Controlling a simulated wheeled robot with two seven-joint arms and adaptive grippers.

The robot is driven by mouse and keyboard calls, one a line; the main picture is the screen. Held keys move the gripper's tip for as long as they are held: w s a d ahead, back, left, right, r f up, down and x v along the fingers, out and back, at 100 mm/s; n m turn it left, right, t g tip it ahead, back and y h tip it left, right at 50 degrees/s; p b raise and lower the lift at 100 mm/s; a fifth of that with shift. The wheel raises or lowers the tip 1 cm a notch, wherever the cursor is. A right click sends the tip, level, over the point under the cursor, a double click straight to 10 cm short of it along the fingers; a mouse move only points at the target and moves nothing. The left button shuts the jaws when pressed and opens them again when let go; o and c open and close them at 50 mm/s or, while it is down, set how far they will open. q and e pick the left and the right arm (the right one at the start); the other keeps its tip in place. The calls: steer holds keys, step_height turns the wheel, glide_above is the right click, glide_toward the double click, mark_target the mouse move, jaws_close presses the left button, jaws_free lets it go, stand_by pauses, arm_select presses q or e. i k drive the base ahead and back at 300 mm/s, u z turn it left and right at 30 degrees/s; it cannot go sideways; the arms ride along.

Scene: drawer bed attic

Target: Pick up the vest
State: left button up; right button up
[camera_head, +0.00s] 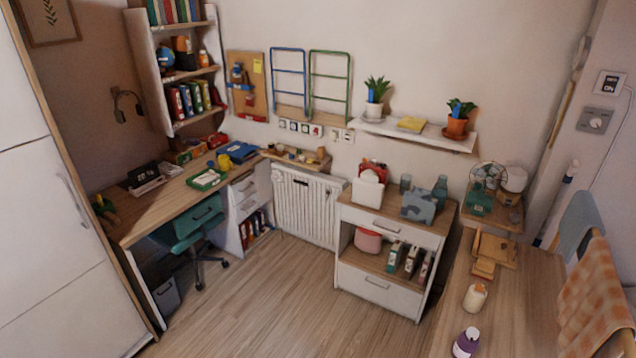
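No garment that I can clearly recognise as a vest shows in the head view. An orange checked cloth (597,300) hangs at the right edge, beside the wooden table, and I cannot tell whether it is a vest. A blue-grey piece (580,225), perhaps a chair back or another cloth, stands behind it. Neither of my grippers is in view.
The wooden table (525,300) at lower right bears a white bottle (475,297) and a purple bottle (466,344). A white cabinet (380,292) stands at centre right. A desk (165,205) and teal chair (193,228) stand left. The middle floor (260,300) is clear.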

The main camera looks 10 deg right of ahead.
mark_target(367, 191)
steer(key=u, duration=0.65)
steer(key=i, duration=2.6)
steer(key=z, duration=1.3)
steer(key=i, duration=0.9)
steer(key=z, duration=0.7)
